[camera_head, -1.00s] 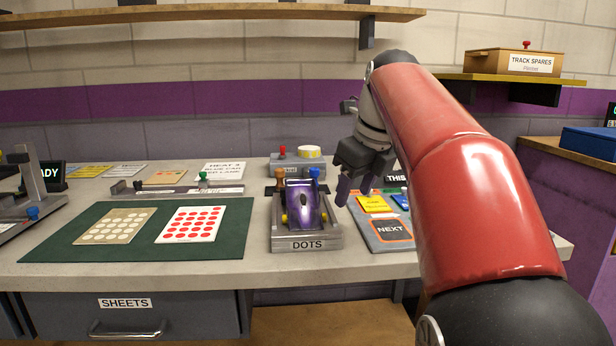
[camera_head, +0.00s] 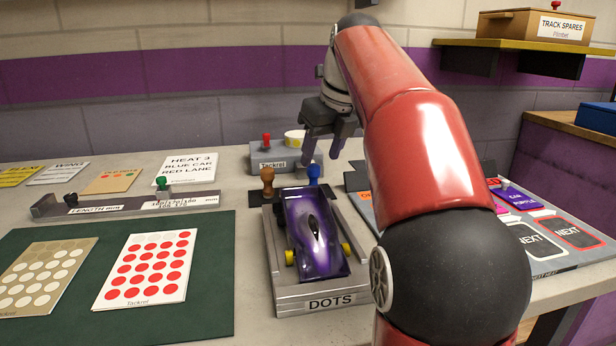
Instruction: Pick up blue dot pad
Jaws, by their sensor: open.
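The blue-knobbed piece (camera_head: 313,174) stands upright at the back right of the grey tray labelled DOTS (camera_head: 330,301); it looks like the blue dot pad, though its base is partly hidden. A similar brown-knobbed piece (camera_head: 267,180) stands to its left. A purple car (camera_head: 312,232) with yellow wheels sits in the tray in front of them. My gripper (camera_head: 322,154) points down above and slightly right of the blue knob in the picture. Its fingers are apart with nothing between them. I see no contact with the knob.
A Tackrel box (camera_head: 268,161) with a red knob stands behind the tray. A length gauge (camera_head: 140,202) with a green knob lies left. Dot sheets rest on a green mat (camera_head: 206,238). A board with NEXT cards (camera_head: 537,265) lies right, partly hidden by my arm.

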